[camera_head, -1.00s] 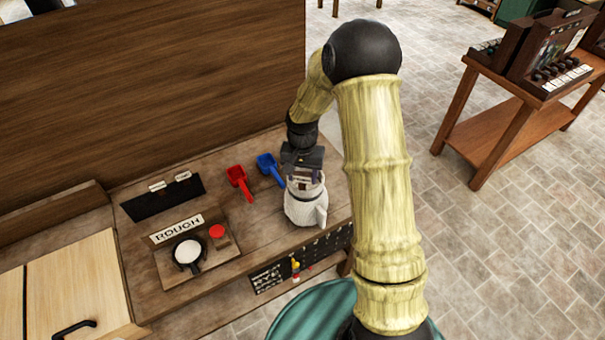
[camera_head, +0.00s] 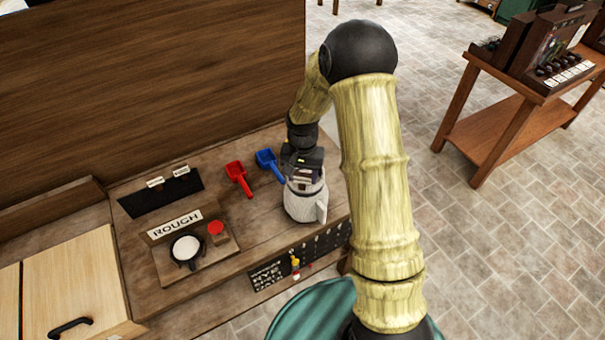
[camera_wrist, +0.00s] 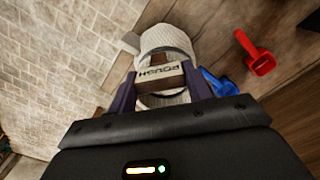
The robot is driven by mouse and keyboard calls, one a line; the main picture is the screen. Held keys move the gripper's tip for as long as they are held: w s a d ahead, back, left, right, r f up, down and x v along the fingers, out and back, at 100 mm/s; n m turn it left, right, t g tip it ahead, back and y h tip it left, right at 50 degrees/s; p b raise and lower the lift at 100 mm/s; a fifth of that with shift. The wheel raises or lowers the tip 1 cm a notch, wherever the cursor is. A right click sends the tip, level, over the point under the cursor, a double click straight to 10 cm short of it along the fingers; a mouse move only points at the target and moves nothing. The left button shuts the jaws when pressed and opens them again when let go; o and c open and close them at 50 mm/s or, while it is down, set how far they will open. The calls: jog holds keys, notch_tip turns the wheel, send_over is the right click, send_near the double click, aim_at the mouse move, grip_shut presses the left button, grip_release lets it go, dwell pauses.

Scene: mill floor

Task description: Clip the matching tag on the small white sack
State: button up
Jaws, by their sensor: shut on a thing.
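The small white sack (camera_head: 304,203) stands upright at the right end of the wooden bench, and its ribbed side shows in the wrist view (camera_wrist: 166,40). My gripper (camera_head: 303,178) is right over its top, pointing down.
A dark rack (camera_head: 163,197) at the back left carries two small white-labelled tags. A red scoop (camera_head: 238,176) and a blue scoop (camera_head: 267,163) lie left of the sack. A red-topped jar (camera_head: 216,230) stands by the pan. A chalkboard (camera_head: 300,257) fronts the bench.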

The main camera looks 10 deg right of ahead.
jog(key=shift+f+b, duration=0.3)
jog(key=shift+f, duration=0.25)
jog(key=o, duration=1)
jog(key=shift+o, duration=0.2)
jog(key=shift+r, duration=0.15)
notch_tip(320, 180, up, 17)
jog(key=b, duration=0.3)
dwell(0.6)
jog(key=s+d+f+n+t, duration=0.1)
jog(key=s+f+n, duration=0.1)
jog(key=s, duration=0.7)
jog(key=s+d+f+n+t, duration=0.1)
jog(key=s+f, duration=0.3)
jog(key=s, duration=0.5)
jog(key=shift+s+d+n+t, duration=0.15)
jog(key=shift+d+n+t, duration=0.15)
jog(key=shift+d+n, duration=0.3)
jog(key=shift+a, duration=0.1)
